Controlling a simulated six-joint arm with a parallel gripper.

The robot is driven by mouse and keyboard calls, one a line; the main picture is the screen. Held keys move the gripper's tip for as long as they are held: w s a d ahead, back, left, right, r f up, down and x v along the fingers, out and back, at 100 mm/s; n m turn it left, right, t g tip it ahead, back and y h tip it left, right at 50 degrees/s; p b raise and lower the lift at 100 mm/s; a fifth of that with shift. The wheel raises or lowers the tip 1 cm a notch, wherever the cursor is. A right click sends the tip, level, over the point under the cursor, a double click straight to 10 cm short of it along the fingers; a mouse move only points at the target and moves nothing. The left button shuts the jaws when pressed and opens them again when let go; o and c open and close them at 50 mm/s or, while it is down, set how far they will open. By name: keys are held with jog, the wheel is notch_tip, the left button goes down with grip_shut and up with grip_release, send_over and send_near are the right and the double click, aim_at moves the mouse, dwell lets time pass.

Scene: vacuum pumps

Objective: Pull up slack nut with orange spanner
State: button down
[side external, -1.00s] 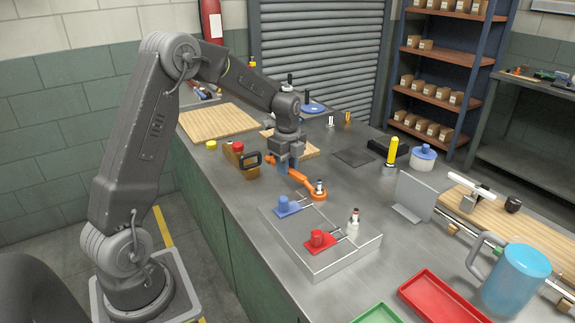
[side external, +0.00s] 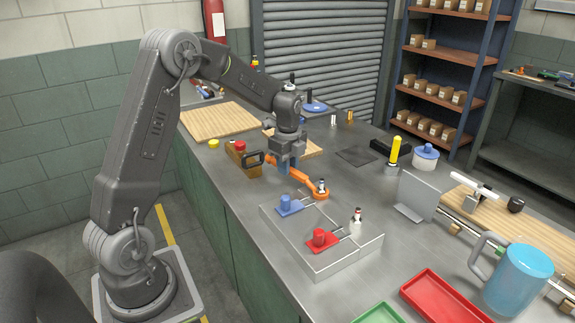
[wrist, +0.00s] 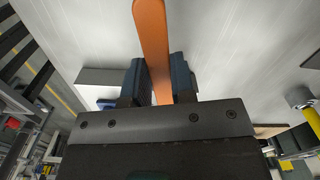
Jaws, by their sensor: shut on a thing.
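My gripper (side external: 286,166) is shut on the handle of the orange spanner (side external: 304,180), above the steel bench. The spanner's ring end is at a small upright fitting (side external: 321,184) with a dark top, beside the far corner of the metal tray. The ring appears to be around the fitting's base. The nut itself is too small to make out, and the ring end is outside the wrist view.
The shallow tray (side external: 318,270) holds a blue pump part (side external: 285,203), a red one (side external: 319,238) and a small pale bottle-like piece (side external: 356,222). A brown block (side external: 241,160) with a red knob stands left of my gripper. A grey upright plate (side external: 418,195) stands to the right.

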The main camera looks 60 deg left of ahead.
jog(key=shift+w+a+r+m, duration=0.1)
jog(key=shift+w+r+m, duration=0.15)
jog(key=shift+w+m, duration=0.55)
jog(key=shift+w, duration=0.15)
jog(key=shift+r, duration=0.2)
jog(key=shift+r, duration=0.5)
jog(key=shift+r, duration=0.2)
jog(key=shift+f, duration=0.15)
dwell(0.3)
